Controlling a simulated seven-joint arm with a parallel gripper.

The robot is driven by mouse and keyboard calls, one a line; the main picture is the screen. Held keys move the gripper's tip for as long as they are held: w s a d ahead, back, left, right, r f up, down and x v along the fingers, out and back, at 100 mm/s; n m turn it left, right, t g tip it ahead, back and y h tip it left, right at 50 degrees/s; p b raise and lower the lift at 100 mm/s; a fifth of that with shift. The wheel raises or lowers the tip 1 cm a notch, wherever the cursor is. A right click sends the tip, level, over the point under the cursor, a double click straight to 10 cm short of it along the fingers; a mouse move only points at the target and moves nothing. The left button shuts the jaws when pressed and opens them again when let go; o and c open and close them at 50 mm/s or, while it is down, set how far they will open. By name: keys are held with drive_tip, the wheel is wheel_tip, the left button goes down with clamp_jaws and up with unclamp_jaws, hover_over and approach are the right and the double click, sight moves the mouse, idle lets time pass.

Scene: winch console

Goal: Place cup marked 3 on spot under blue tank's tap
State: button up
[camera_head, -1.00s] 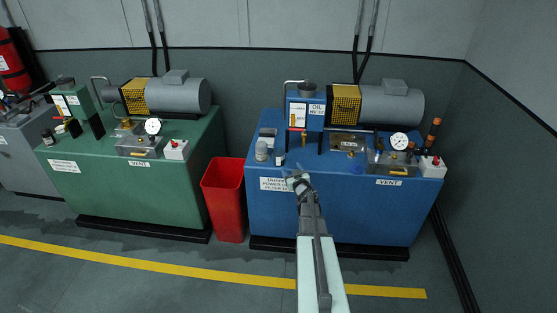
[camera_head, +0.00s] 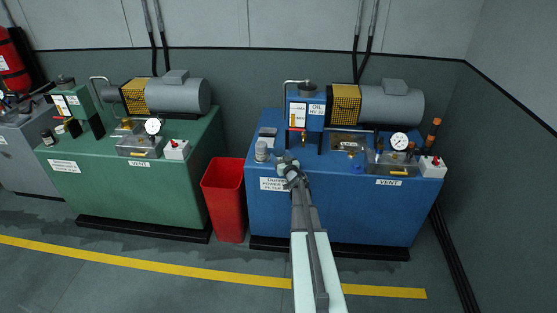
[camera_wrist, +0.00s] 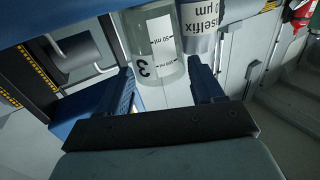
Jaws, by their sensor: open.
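The clear cup marked 3 (camera_wrist: 150,55) with black volume marks shows in the wrist view, between and just ahead of my open fingertips; I cannot tell whether they touch it. My gripper (camera_head: 285,161) is at the front left of the blue console's top in the head view, and it hides the cup there. My gripper also fills the lower wrist view (camera_wrist: 162,72). The blue tank (camera_head: 305,95) with its sight gauge stands behind the gripper, its small tap (camera_head: 303,130) low on its front. The spot under the tap cannot be made out.
A pale filter canister (camera_wrist: 198,25) is close beside the cup; it stands left of my gripper in the head view (camera_head: 262,151). The blue console (camera_head: 340,205) also carries a motor, gauge, vent box and switch box on the right. A red bin (camera_head: 224,200) stands left.

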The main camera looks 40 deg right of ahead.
sight(277, 149)
drive_tip(key=shift+x, duration=2.65)
drive_tip(key=shift+r, duration=0.1)
drive_tip(key=c, duration=0.7)
